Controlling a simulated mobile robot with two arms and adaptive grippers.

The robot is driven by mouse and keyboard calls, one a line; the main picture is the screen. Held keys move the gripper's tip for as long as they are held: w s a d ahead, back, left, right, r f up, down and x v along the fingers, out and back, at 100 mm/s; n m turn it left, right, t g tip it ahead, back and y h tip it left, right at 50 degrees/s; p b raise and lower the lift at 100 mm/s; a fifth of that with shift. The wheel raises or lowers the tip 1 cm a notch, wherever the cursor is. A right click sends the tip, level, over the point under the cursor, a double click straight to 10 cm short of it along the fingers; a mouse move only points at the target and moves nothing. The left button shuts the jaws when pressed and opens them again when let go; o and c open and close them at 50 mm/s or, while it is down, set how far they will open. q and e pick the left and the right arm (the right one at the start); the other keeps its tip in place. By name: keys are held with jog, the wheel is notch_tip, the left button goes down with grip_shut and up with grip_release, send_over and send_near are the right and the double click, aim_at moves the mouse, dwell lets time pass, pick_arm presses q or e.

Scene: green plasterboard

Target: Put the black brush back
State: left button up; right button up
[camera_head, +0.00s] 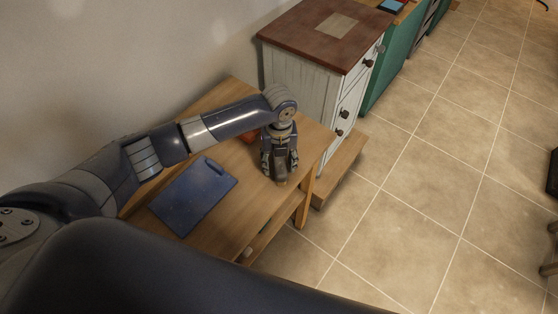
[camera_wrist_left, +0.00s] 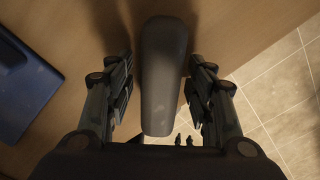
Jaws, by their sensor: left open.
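A long dark grey-black object with a rounded end, which looks like the black brush (camera_wrist_left: 165,75), lies between the fingers in the left wrist view. A gap shows on each side of it, so the fingers do not touch it. My left gripper (camera_wrist_left: 163,88) is open around it. In the head view my left gripper (camera_head: 281,172) points down, low over the right end of the wooden table (camera_head: 230,110). There the brush is mostly hidden by the fingers. My right gripper is not in view.
A blue board (camera_head: 195,195) with a handle hole lies on the table left of the gripper. A red item (camera_head: 248,137) is partly hidden behind my arm. A white cabinet (camera_head: 300,75) with a brown top stands beyond the table. Tiled floor (camera_head: 400,210) is open at right.

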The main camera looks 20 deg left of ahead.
aim_at(279, 159)
pick_arm(q)
notch_tip(279, 159, up, 12)
jog(key=b, duration=0.2)
jog(key=shift+r, duration=0.15)
dwell(0.7)
